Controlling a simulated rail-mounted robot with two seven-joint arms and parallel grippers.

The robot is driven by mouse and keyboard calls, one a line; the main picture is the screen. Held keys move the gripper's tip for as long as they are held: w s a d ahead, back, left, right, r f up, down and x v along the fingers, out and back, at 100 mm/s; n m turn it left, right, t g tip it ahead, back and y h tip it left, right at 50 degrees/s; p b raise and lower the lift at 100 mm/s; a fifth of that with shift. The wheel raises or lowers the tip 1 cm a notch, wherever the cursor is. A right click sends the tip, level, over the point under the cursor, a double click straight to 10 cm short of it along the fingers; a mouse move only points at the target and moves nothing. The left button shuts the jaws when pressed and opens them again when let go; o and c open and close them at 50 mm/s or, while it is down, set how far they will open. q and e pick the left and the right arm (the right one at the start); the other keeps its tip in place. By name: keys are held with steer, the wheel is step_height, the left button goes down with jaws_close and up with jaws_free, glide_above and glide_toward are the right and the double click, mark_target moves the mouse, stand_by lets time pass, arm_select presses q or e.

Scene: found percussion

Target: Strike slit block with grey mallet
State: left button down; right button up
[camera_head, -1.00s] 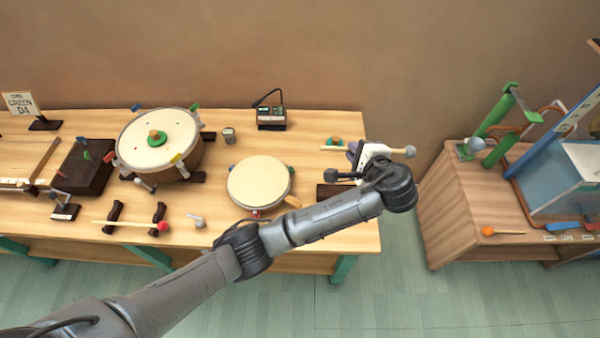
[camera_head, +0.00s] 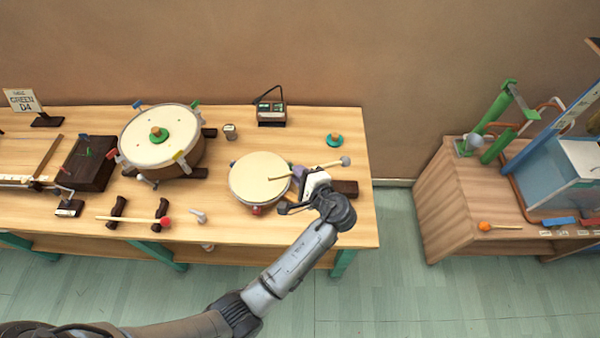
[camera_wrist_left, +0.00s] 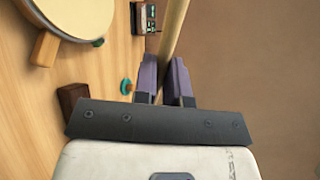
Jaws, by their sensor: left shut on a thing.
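The grey mallet has a pale wooden stick and a round grey head (camera_head: 345,161). My left gripper (camera_head: 300,174) is shut on its stick, above the right part of the workbench. The stick also shows between the purple fingers (camera_wrist_left: 165,82) in the left wrist view; the mallet head is out of that view. A dark brown block (camera_head: 345,188), perhaps the slit block, lies at the bench's right end, partly hidden behind my gripper. It also shows in the left wrist view (camera_wrist_left: 70,98); I cannot make out a slit. The mallet is apart from it. My right gripper is not in view.
A pale round drum (camera_head: 258,178) stands just left of my gripper. A larger drum (camera_head: 160,135), a dark box (camera_head: 90,165) and a red-tipped mallet (camera_head: 165,222) lie farther left. A teal knob (camera_head: 334,140) and a small device (camera_head: 271,112) are behind. A gap separates the right-hand table (camera_head: 440,215).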

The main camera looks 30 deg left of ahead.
arm_select(q)
step_height(320, 180, down, 5)
steer(key=shift+s+a+r+b, duration=0.1)
steer(key=shift+s+b, duration=0.05)
steer(key=shift+b, duration=0.75)
step_height(320, 180, down, 6)
steer(key=w+m+b, duration=0.2)
steer(key=b, duration=0.1)
step_height(320, 180, up, 7)
steer(key=p, duration=0.6)
steer(key=shift+s+d+f+g+y+p, duration=0.2)
steer(key=shift+s+d+g+y+p, duration=0.1)
steer(key=shift+d+g, duration=0.1)
